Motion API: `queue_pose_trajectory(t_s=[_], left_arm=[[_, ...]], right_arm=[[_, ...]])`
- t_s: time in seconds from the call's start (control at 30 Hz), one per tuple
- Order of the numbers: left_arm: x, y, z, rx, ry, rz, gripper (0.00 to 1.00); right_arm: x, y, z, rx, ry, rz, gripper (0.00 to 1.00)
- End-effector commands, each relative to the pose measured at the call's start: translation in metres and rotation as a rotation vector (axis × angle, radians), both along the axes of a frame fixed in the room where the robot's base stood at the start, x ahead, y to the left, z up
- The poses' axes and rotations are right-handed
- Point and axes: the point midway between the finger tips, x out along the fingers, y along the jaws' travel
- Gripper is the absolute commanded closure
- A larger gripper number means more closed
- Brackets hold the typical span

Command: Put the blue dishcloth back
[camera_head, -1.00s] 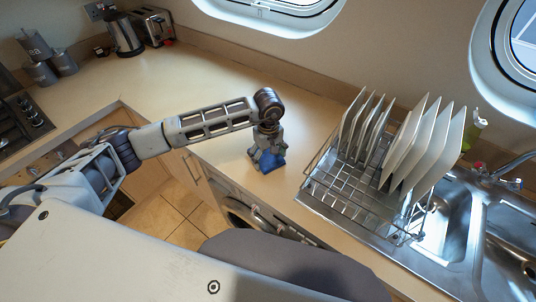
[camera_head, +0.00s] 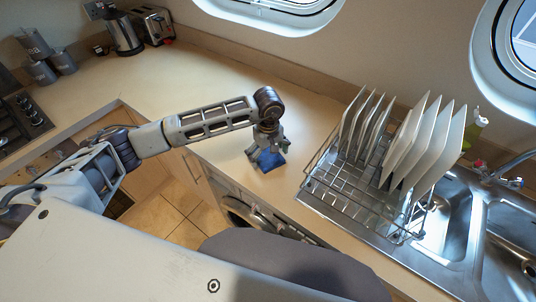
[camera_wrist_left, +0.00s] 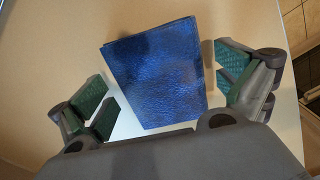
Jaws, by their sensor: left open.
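The blue dishcloth (camera_head: 268,160) lies flat and folded on the wooden counter, left of the dish rack. My left gripper (camera_head: 267,152) is over it, pointing down, and hides part of it. In the left wrist view the dishcloth (camera_wrist_left: 158,72) lies between the open fingers of my left gripper (camera_wrist_left: 158,90), with gaps visible on both sides. The fingers do not hold it. My right gripper is not in view.
A wire dish rack (camera_head: 338,185) with several white plates (camera_head: 430,150) stands to the right, beside a steel sink (camera_head: 455,225). A kettle (camera_head: 124,34) and toaster (camera_head: 153,26) stand at the back left. The counter (camera_head: 220,85) behind my arm is clear.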

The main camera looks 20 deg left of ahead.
Motion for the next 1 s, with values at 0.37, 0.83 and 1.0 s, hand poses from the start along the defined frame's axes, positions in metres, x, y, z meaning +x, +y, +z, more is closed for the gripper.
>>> queue_pose_trajectory(t_s=[0.37,0.83,1.0], left_arm=[[0.001,0.000,0.021,-0.001,-0.004,0.000,0.00],[0.001,0.000,0.086,-0.001,-0.004,0.000,0.00],[0.001,-0.001,0.106,-0.001,-0.002,0.000,0.00]], right_arm=[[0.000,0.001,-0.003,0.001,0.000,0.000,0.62],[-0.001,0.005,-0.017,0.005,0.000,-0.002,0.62],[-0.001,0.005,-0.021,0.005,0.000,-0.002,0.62]])
